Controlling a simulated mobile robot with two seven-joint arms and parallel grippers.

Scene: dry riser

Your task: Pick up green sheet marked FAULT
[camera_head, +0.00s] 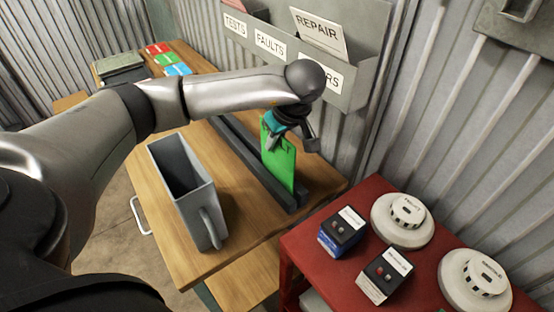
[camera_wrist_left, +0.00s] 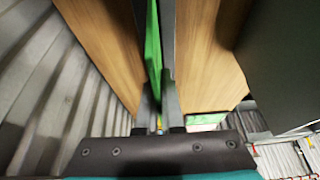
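The green sheet (camera_head: 279,160) stands upright and slightly tilted in the long dark slotted rail (camera_head: 248,158) on the wooden table. My left gripper (camera_head: 274,138) is at the sheet's upper edge, reaching down from above. In the left wrist view its two fingers (camera_wrist_left: 158,108) are close together with the green sheet (camera_wrist_left: 153,55) between them, seen nearly edge-on. The gripper looks shut on the sheet. No FAULT marking is readable on it. My right gripper is not in view.
A grey open box with a handle (camera_head: 185,190) stands left of the rail. A wall rack (camera_head: 350,95) with REPAIR and FAULTS labels is behind my arm. A red table (camera_head: 340,262) at right holds detectors (camera_head: 403,220) and small boxes. Coloured cards (camera_head: 168,58) lie at the far end.

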